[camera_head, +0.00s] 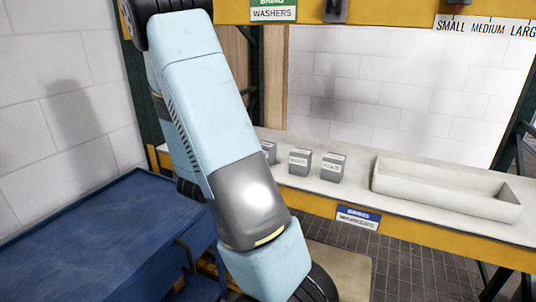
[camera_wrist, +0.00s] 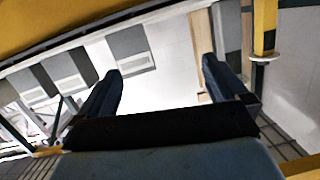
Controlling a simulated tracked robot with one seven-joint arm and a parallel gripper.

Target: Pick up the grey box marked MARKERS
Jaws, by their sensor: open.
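Three small grey boxes with white labels stand in a row on the white shelf (camera_head: 400,168) in the head view: a left box (camera_head: 269,153) partly hidden by my arm, a middle box (camera_head: 300,163) and a right box (camera_head: 333,168). Their labels are too small to read, so I cannot tell which is marked MARKERS. In the wrist view my gripper (camera_wrist: 160,75) is open, its two dark fingers wide apart with nothing between them. In the head view my arm reaches down in front of the shelf, and its fingers are not visible.
A long pale tray (camera_head: 445,188) stands on the shelf right of the boxes. A yellow beam (camera_head: 385,14) crosses above, with a green WASHERS sign (camera_head: 273,10). A blue sign (camera_head: 357,218) is on the shelf's yellow front edge. A blue bench (camera_head: 90,235) stands at left.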

